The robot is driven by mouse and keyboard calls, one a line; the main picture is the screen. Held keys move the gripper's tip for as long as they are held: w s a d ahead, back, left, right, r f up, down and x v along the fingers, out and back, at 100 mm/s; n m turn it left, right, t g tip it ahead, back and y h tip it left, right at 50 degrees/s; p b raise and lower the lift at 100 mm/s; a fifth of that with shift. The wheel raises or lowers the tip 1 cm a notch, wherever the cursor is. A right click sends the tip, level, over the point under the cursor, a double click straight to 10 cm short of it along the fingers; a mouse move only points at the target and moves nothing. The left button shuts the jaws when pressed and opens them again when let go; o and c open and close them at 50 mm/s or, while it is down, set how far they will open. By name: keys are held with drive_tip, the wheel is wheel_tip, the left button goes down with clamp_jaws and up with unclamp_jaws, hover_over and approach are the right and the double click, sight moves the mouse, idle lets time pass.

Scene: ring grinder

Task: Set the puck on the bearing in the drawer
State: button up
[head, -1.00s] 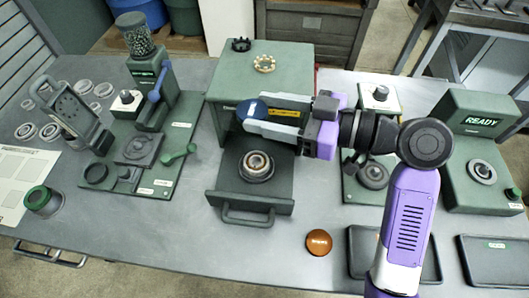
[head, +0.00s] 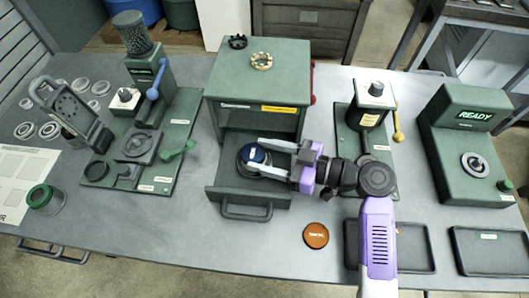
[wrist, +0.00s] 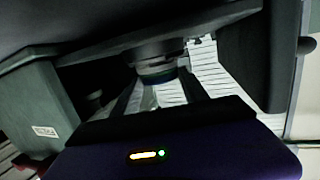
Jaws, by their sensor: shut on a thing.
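The puck (head: 255,153) is a dark blue disc with a small pale mark on top. My gripper (head: 254,157) is shut on it, with pale fingers on either side, over the open drawer (head: 248,197) of the green cabinet. The bearing in the drawer is mostly hidden under the puck and the fingers. The puck sits right over the bearing's place; I cannot tell whether they touch. The wrist view is dark and shows a round stacked shape (wrist: 157,66) with a bluish band; its parts are hard to tell apart.
The cabinet (head: 258,80) stands behind the drawer, with a cream ring (head: 261,61) and a black toothed part (head: 238,42) on top. An orange-brown disc (head: 316,235) lies at the drawer's front right. Green fixtures stand left and right. Table in front of the drawer is clear.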

drive_tip(key=shift+f, duration=0.15)
drive_tip(key=o, duration=1.3)
drive_tip(key=shift+o, duration=0.2)
drive_tip(key=shift+r, duration=0.25)
drive_tip(key=b+v, duration=0.1)
drive_tip(key=v, duration=0.4)
drive_tip(key=b+v, duration=0.2)
drive_tip(key=v, duration=0.3)
drive_tip(key=shift+d+f, duration=0.2)
drive_tip(key=shift+d, duration=0.1)
drive_tip(key=shift+s+d+r, duration=0.2)
drive_tip(key=shift+s+d, duration=0.05)
drive_tip(key=shift+d, duration=0.45)
